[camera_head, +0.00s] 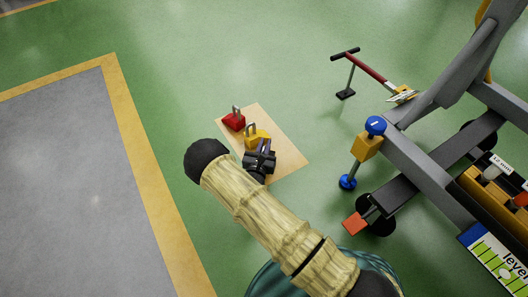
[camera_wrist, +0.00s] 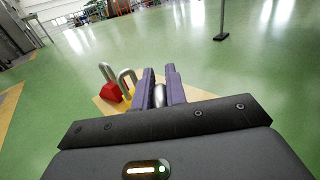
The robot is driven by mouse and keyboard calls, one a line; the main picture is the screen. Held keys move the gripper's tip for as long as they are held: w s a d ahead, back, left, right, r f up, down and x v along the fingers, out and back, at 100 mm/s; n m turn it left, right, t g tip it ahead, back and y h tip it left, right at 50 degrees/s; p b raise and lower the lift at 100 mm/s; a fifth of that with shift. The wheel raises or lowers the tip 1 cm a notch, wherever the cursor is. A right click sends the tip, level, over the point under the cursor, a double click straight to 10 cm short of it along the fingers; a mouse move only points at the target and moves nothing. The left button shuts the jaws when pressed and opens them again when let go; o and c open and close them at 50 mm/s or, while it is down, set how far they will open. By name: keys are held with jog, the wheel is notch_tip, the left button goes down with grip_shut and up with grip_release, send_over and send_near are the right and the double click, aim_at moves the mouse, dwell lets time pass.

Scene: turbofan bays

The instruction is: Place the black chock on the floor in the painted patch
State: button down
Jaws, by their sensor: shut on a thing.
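The painted patch (camera_head: 288,152) is a tan rectangle on the green floor; part of it also shows in the wrist view (camera_wrist: 105,106). A red chock (camera_head: 232,122) and a yellow chock (camera_head: 254,135), each with a metal loop handle, stand on it. My gripper (camera_head: 264,146) is over the patch, close to the yellow chock. In the wrist view its purple fingers (camera_wrist: 160,75) are closed around a grey metal handle (camera_wrist: 159,96), which I take as the black chock's. The chock's body is mostly hidden, so I cannot tell whether it touches the floor.
A wheeled grey stand (camera_head: 420,170) with a blue-capped post is to the right. A red-handled T-bar (camera_head: 372,68) stands behind the patch at right. A grey floor area with a yellow border (camera_head: 150,190) lies left. Green floor around the patch is clear.

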jog(key=shift+f+b, duration=1.35)
jog(key=shift+f, duration=0.55)
jog(key=c, duration=1.4)
grip_release()
jog(key=shift+c, duration=0.2)
jog(key=shift+s+r+p, duration=0.25)
jog(key=shift+s+p, duration=0.05)
jog(key=shift+p, duration=0.05)
jog(key=s+a+p, duration=0.2)
jog(key=s+p, duration=0.5)
jog(key=s, duration=0.4)
jog(key=shift+f+p, duration=0.15)
jog(key=shift+p, duration=0.25)
